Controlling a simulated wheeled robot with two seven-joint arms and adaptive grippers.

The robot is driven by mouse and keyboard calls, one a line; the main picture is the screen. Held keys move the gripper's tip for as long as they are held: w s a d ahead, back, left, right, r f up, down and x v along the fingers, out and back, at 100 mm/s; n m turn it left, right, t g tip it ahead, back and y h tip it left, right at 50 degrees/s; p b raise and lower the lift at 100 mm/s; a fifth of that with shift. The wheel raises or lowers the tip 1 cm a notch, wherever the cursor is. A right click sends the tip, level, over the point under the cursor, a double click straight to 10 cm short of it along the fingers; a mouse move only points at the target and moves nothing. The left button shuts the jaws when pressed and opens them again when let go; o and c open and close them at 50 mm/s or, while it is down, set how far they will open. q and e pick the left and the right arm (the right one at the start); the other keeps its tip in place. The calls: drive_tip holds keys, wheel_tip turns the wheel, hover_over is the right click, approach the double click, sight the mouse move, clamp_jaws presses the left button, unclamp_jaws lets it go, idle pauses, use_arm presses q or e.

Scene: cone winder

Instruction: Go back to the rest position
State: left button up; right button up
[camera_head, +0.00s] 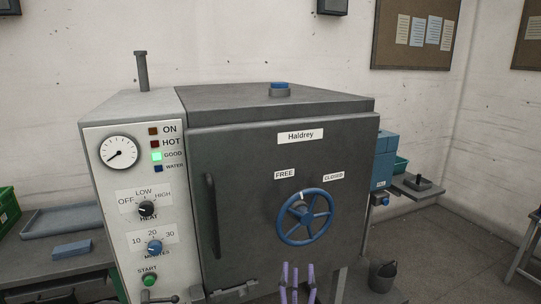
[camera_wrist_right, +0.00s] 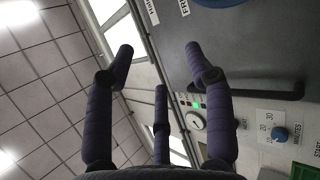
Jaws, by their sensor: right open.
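My right gripper (camera_head: 297,277) shows its purple fingers at the bottom edge of the head view, in front of the lower door of the dark grey Haldrey machine (camera_head: 245,165). It appears just below the blue handwheel (camera_head: 305,217). In the right wrist view the gripper's fingers (camera_wrist_right: 160,70) are spread apart with nothing between them. The wheel's rim (camera_wrist_right: 225,3) shows at the top of that view, and the dark door handle (camera_wrist_right: 270,90) lies to the right, apart from the fingers. My left gripper is in neither view.
The control panel (camera_head: 120,195) has a gauge, knobs and a lit green GOOD light. A bench (camera_head: 70,262) with a grey tray (camera_head: 62,220) stands left. A blue unit (camera_head: 382,160) and a dark bin (camera_head: 382,277) are right. Floor beyond the bin is open.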

wheel_tip(320, 180, down, 27)
drive_tip(key=w+d+m+g+y+p, duration=0.2)
drive_tip(key=m+g+y, duration=0.2)
drive_tip(key=m+g, duration=0.5)
drive_tip(key=s+d+f+m+g+p, duration=0.1)
drive_tip(key=s+d+f+m+g, duration=0.15)
drive_tip(key=s+f+g, duration=0.9)
drive_tip(key=s+f+m+g+y+p, duration=0.1)
drive_tip(key=s+f+m+g, duration=0.3)
drive_tip(key=s, duration=0.9)
wheel_tip(320, 180, down, 3)
drive_tip(key=a+m+y, duration=0.1)
drive_tip(key=m, duration=0.2)
drive_tip(key=shift+s, duration=0.4)
drive_tip(key=shift+f, duration=0.1)
